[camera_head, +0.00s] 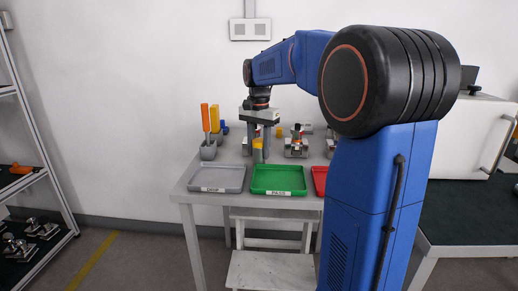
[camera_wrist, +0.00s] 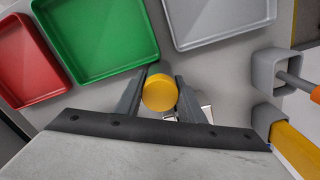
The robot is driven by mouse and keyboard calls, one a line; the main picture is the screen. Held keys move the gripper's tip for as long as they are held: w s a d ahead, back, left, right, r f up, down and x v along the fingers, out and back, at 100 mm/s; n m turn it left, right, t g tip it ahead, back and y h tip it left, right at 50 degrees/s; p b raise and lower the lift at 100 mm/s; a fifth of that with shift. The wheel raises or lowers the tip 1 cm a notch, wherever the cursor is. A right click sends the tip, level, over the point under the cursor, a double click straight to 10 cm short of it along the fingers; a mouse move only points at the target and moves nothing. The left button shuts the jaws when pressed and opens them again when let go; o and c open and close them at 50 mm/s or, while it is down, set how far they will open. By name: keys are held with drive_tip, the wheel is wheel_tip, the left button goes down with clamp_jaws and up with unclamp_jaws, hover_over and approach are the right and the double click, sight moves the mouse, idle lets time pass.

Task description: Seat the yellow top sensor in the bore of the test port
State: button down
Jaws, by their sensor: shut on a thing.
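The yellow top sensor (camera_wrist: 159,90) shows in the wrist view as a round yellow cap between the two fingers of my gripper (camera_wrist: 162,82). In the head view the sensor (camera_head: 257,145) is an upright grey cylinder with a yellow top, behind the green tray. My gripper (camera_head: 258,128) points down at it and is shut on it. Metal fixtures (camera_head: 296,146) stand on the table to the right of the sensor. I cannot tell which one is the test port, and no open bore is visible. A bright metal part beside the right finger is mostly hidden in the wrist view.
A grey tray (camera_head: 217,190), a green tray (camera_head: 278,193) and a partly hidden red tray (camera_head: 319,189) line the table's front. A grey holder (camera_head: 208,152) with orange and yellow handles stands at the left. My arm hides the table's right side.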

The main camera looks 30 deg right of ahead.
drive_tip(key=c, duration=1.2)
unclamp_jaws()
wheel_tip(320, 180, up, 11)
drive_tip(key=shift+r, duration=0.6)
